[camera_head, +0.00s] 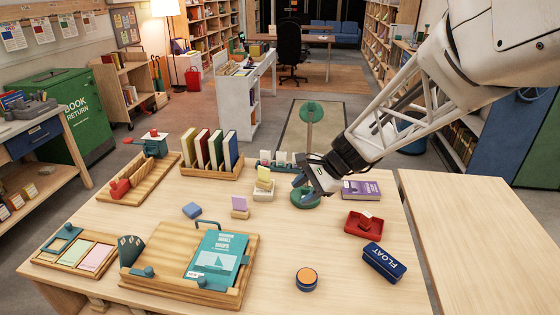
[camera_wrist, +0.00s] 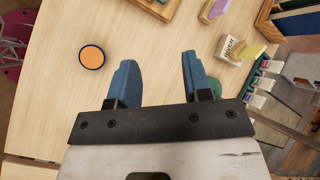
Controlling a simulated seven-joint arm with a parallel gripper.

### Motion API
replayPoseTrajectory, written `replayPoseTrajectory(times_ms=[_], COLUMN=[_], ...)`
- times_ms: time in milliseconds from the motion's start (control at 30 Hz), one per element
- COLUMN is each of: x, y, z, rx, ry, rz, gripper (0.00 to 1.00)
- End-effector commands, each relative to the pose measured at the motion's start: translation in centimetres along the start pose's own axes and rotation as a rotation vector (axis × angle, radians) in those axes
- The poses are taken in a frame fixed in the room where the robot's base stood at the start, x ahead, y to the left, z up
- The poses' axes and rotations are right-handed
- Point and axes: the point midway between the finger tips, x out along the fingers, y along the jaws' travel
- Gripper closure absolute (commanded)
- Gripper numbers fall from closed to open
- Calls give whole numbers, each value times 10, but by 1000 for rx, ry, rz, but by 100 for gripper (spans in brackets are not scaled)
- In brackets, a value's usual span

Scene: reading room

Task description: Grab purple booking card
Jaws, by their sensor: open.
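The purple booking card (camera_head: 239,203) is a small light-purple card standing upright in a small wooden block on the table, left of my gripper in the head view. It also shows at the top edge of the wrist view (camera_wrist: 217,9), partly cut off by the frame. My gripper (camera_head: 300,190) is above the table, to the right of the card and near the green round base (camera_head: 306,201). In the wrist view my gripper (camera_wrist: 155,77) has its two blue fingers spread wide with nothing between them. The card is well apart from the fingers.
A yellow card (camera_head: 264,174) in a white holder stands between my gripper and the purple card. A wooden tray with a teal book (camera_head: 216,258) is at front left. A blue block (camera_head: 192,210), an orange-topped disc (camera_head: 306,279) and a red tray (camera_head: 350,226) are nearby.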

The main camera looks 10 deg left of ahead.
Motion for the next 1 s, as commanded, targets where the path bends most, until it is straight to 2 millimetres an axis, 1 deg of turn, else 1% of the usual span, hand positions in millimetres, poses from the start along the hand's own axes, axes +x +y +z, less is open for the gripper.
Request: replayPoseTrajectory(times_ms=[33, 267, 500, 800, 900, 1000], x=[12, 58, 110, 180, 198, 212], y=[-8, -46, -82, -117, -125, -129], z=[-5, -25, -47, -76, -83, -89], rx=[34, 192, 363, 574, 630, 671], ry=[-20, -102, -183, -275, -298, -314], rz=[-7, -56, -100, -147, -158, -166], gripper=[55, 55, 55, 55, 55, 55])
